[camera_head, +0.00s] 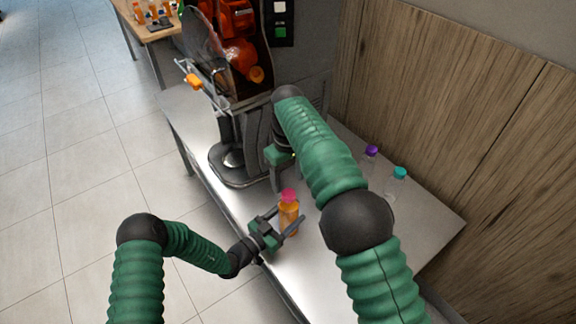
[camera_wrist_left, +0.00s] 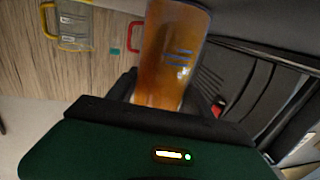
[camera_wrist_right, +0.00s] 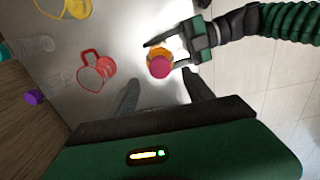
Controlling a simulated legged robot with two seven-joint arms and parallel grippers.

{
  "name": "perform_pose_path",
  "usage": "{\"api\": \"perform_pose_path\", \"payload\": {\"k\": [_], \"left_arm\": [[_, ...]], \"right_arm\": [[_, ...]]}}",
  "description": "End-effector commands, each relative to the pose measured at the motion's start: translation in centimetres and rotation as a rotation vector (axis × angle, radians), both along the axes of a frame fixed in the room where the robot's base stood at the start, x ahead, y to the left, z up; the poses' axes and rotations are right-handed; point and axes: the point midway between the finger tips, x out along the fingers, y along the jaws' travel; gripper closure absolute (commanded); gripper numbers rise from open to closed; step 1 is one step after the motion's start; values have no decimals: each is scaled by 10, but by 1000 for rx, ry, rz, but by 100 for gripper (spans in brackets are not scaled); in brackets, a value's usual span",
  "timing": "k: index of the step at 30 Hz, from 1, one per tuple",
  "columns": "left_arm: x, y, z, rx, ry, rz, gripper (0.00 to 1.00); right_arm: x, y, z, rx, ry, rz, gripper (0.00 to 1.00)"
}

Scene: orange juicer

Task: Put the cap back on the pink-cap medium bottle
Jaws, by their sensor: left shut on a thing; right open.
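The pink-cap bottle (camera_head: 289,215), filled with orange juice, stands upright near the front edge of the metal counter. Its pink cap (camera_head: 288,194) sits on its top; I cannot tell whether it is tight. My left gripper (camera_head: 284,228) is shut around the bottle's body, and the bottle (camera_wrist_left: 170,55) fills the middle of the left wrist view. My right gripper (camera_head: 280,170) is open and empty behind the bottle, partly hidden by my right arm. In the right wrist view the pink cap (camera_wrist_right: 159,68) lies just ahead of the open fingers, apart from them.
The juicer (camera_head: 240,110) stands at the back of the counter. Bottles with a purple cap (camera_head: 371,151) and a teal cap (camera_head: 399,173) stand by the wooden wall. A red-handled glass mug (camera_wrist_right: 95,70) and a yellow-handled one (camera_wrist_right: 76,8) stand on the counter.

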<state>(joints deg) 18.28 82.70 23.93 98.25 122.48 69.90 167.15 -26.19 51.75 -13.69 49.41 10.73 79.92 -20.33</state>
Motion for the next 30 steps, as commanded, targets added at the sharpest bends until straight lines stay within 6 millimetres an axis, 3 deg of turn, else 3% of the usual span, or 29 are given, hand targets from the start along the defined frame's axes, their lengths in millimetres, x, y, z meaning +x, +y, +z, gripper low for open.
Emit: {"api": "perform_pose_path", "payload": {"k": [3,9,20,21,26,30], "left_arm": [[0,0,0,0,0,1,100],[0,0,0,0,0,1,100],[0,0,0,0,0,1,100],[0,0,0,0,0,1,36],[0,0,0,0,0,0,16],[0,0,0,0,0,0,16]], "right_arm": [[2,1,29,3,-4,0,40],[2,1,61,0,-1,0,40],[1,1,68,0,2,-1,40],[1,1,68,0,2,-1,40],[1,1,68,0,2,-1,40],[1,1,68,0,1,-1,40]]}}
